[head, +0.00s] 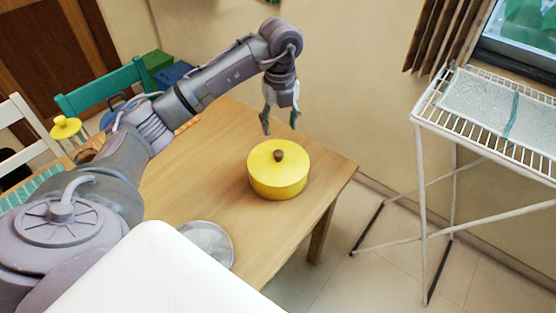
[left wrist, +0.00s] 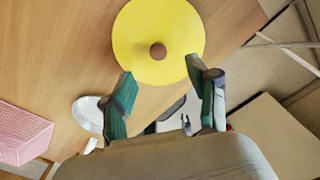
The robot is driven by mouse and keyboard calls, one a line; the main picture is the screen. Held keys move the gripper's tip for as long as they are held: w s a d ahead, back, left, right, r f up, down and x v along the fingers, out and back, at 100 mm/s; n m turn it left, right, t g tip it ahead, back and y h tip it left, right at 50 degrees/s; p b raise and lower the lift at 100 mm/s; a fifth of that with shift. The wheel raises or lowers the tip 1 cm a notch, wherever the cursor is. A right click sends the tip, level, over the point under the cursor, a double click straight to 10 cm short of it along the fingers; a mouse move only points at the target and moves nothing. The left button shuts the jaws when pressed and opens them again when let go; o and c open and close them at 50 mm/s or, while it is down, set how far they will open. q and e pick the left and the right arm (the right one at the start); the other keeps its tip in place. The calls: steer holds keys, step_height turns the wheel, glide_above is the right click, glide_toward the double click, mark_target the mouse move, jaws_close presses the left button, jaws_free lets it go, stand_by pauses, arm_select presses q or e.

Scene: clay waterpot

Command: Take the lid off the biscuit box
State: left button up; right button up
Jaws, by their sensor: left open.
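The biscuit box (head: 278,182) is a round yellow box standing on the wooden table near its right end. Its flat yellow lid (head: 262,158) with a dark brown knob (head: 278,155) sits on top. In the left wrist view the lid (left wrist: 150,22) is seen from above, with the knob (left wrist: 158,51) near the fingertips. My left gripper (head: 280,130) is open and empty, pointing down above the box, its fingertips apart from the knob in the head view. In the left wrist view the open fingers (left wrist: 160,67) lie on either side below the knob. My right gripper is not identifiable.
A round grey metal plate (head: 208,243) lies on the table (head: 185,180) toward its front edge. A white wire drying rack (head: 432,104) stands to the right. Chairs, one with a teal back (head: 103,86), are at the left. The table around the box is clear.

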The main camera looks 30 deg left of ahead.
arm_select(q)
glide_above(279, 153)
steer(key=f, duration=0.4)
steer(key=shift+w+f, duration=0.2)
steer(key=shift+f, duration=0.65)
steer(key=f, duration=0.1)
steer(key=f+p, duration=0.1)
steer(key=f, duration=0.2)
steer(key=shift+s+f+p, duration=0.2)
steer(key=shift+s+p, duration=0.05)
steer(key=shift+p, duration=0.05)
steer(key=shift+f, duration=0.25)
steer(key=shift+w+f, duration=0.1)
arm_select(e)
steer(key=shift+w+a+r, duration=0.45)
steer(key=shift+w+r, duration=0.15)
steer(key=shift+r, duration=0.25)
arm_select(q)
steer(key=shift+c, duration=0.2)
arm_select(e)
steer(key=shift+d, duration=0.1)
arm_select(q)
jaws_close()
arm_select(e)
steer(key=shift+s+d, duration=0.1)
steer(key=shift+s, duration=0.05)
